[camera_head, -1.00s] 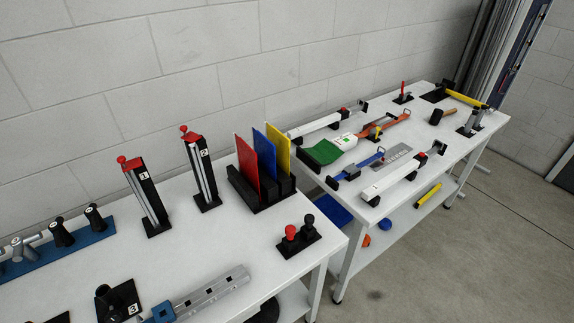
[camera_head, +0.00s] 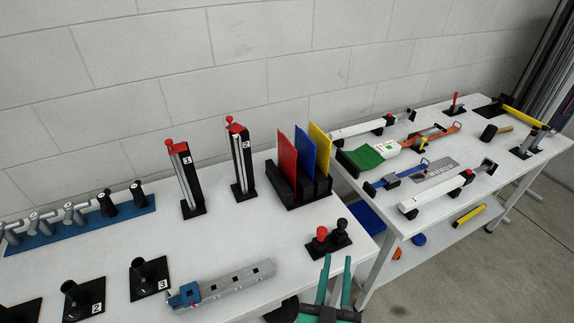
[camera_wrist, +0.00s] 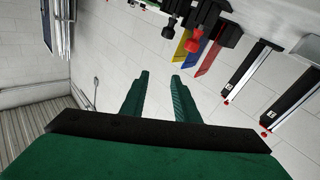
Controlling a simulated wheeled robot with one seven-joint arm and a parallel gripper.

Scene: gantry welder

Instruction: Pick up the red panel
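The red panel (camera_head: 287,155) stands upright in a black slotted holder (camera_head: 292,193) near the right end of the near white table, with a blue panel (camera_head: 304,156) and a yellow panel (camera_head: 320,148) beside it. My gripper (camera_head: 338,268) shows at the bottom of the head view, in front of the table edge, nearer than the holder and apart from it. Its two green fingers are spread and empty. In the wrist view my gripper (camera_wrist: 158,82) also has a clear gap, and the red panel (camera_wrist: 209,58) appears beyond, right of the fingers.
Red and black knobs (camera_head: 329,238) on a black base stand between my gripper and the holder. Two numbered black posts (camera_head: 240,158) stand left of the holder. A grey bar (camera_head: 228,284) lies in front. A second table (camera_head: 400,222) with tools is at right.

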